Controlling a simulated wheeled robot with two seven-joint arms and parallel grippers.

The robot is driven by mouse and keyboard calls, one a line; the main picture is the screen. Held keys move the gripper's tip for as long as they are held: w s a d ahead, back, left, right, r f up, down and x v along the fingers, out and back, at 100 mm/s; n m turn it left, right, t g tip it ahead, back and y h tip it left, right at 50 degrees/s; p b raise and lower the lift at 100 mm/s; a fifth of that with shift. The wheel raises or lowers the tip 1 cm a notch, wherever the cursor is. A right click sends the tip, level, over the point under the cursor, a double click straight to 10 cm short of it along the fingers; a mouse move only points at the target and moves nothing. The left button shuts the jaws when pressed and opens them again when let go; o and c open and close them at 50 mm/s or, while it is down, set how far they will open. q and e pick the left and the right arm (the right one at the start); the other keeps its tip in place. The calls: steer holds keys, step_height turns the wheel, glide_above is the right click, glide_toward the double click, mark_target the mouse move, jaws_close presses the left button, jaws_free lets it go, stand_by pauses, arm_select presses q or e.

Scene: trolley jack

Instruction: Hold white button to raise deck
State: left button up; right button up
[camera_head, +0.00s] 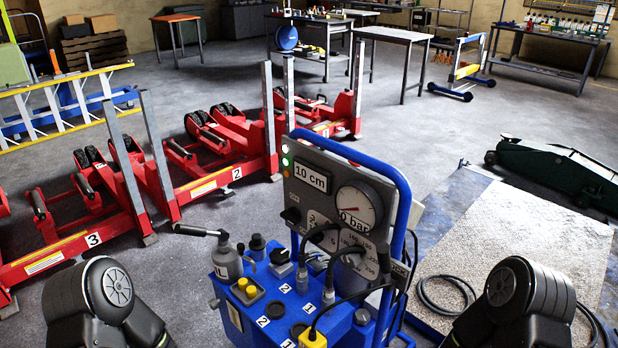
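A blue control cart (290,305) stands in front of me with a grey upright panel. The panel carries a "10 cm" display (311,177) and a round gauge (357,206) reading about 0 bar. At the panel's upper left edge are a small pale round spot (285,149) and a lit green one (285,161); I cannot tell whether the pale one is the white button. A flat speckled deck (515,240) lies low at the right. Both my grippers are out of view; only dark arm links show.
Red wheel lifts (225,165) with upright posts stand at the left. A dark green trolley jack (555,165) is at the right. Black cables (445,290) lie on the deck's near side. Workbenches (398,38) line the back, with open floor in front of them.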

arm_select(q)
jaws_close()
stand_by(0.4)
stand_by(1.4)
